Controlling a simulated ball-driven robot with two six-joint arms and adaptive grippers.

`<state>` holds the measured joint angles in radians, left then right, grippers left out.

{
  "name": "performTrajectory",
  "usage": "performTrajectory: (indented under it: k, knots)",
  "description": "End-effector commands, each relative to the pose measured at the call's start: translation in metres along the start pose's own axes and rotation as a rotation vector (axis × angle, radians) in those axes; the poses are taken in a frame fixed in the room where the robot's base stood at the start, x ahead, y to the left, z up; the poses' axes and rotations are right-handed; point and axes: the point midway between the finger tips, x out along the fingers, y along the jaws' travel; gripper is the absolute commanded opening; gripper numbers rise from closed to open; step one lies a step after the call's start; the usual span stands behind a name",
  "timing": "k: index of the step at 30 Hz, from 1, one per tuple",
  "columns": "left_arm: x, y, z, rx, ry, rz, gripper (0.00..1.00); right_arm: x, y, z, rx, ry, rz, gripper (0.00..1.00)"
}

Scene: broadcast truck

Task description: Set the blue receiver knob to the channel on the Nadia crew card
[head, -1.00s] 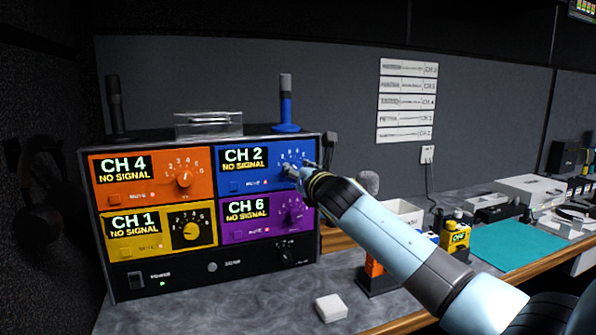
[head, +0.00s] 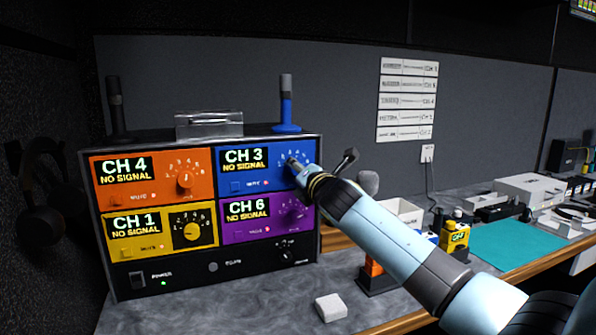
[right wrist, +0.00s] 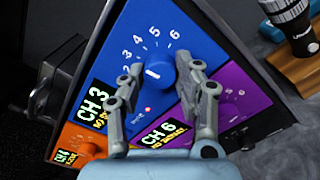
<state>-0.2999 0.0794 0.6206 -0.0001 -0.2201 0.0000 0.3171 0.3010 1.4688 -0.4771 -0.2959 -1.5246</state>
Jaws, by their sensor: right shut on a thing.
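The blue receiver panel (head: 232,182) is at the upper right of the receiver rack, and its display reads CH 3, NO SIGNAL. Its blue knob (right wrist: 157,75) has a white pointer mark and a dial of white numbers around it. My right gripper (right wrist: 158,63) is shut on the blue knob, one finger on each side. In the head view the gripper (head: 300,170) partly hides that knob. Several white crew cards (head: 406,100) hang on the wall to the right; their names and channels are too small to read surely. My left gripper is out of view.
The orange panel (head: 150,192) reads CH 4, the yellow panel (head: 118,245) CH 1, and the purple panel (head: 240,230) CH 6. A white block (head: 331,307) lies on the counter in front.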

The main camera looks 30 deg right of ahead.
Motion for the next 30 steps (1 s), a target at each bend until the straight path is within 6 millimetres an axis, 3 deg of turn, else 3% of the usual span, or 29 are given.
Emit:
performTrajectory:
  k: [18, 30]
  knots:
    - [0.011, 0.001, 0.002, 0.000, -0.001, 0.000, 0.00, 0.000, -0.002, -0.001, 0.573, 0.000, -0.002, 0.00]
    - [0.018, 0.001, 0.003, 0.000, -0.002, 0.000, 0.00, 0.000, -0.002, -0.001, 0.825, 0.000, -0.004, 0.00]
